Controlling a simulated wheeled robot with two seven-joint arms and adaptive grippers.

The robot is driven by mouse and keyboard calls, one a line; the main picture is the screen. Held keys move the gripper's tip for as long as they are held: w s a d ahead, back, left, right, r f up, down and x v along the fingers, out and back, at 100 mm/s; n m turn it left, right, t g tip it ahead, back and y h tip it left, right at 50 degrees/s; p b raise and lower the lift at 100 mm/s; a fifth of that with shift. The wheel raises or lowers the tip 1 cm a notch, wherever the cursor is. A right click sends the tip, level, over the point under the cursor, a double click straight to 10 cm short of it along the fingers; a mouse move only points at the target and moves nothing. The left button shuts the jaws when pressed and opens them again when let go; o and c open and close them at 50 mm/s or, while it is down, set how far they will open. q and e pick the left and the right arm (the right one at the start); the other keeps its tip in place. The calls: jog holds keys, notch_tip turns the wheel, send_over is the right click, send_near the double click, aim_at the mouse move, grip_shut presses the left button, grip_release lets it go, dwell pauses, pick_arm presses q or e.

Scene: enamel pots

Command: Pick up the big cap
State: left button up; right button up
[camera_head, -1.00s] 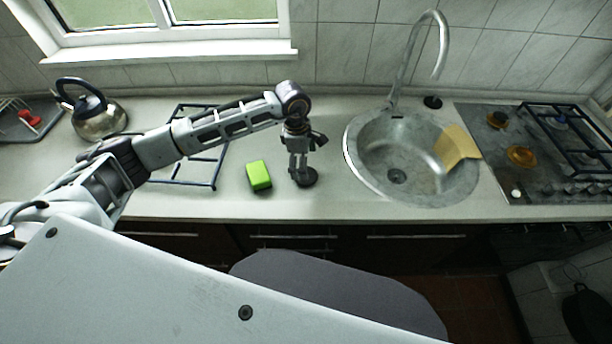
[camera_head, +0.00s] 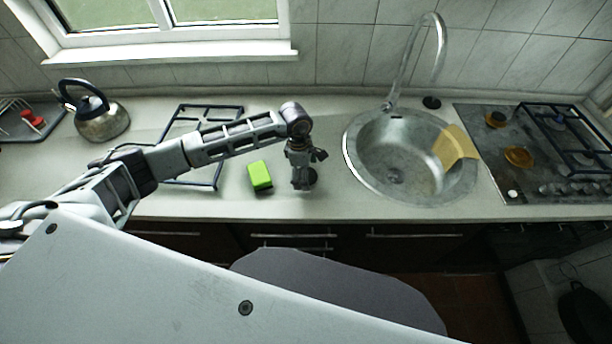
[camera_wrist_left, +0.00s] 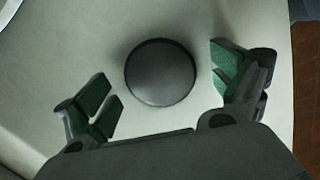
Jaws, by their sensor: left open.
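The big cap (camera_wrist_left: 160,72), a dark grey, smooth round disc with a slightly domed top, lies on the pale counter. In the head view the cap (camera_head: 312,176) is mostly hidden behind my left gripper (camera_head: 302,184). My left gripper also shows in the left wrist view (camera_wrist_left: 165,84); it is open, pointing down above the counter. Its green-padded fingers stand on either side of the cap in that view, with visible gaps to it. I cannot tell the exact height of the fingertips. My right gripper is not in view.
A green sponge (camera_head: 260,177) lies just left of the gripper. The sink (camera_head: 352,158) with a yellow cloth (camera_head: 456,146) is to the right. A pan grate (camera_head: 217,172) and a kettle (camera_head: 101,122) stand left. The hob (camera_head: 480,150) is far right.

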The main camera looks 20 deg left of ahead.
pick_arm(q)
jog(key=c, duration=1.2)
jog(key=shift+r, duration=0.15)
notch_tip(320, 180, up, 10)
jog(key=b, duration=0.1)
jog(key=shift+b, duration=0.4)
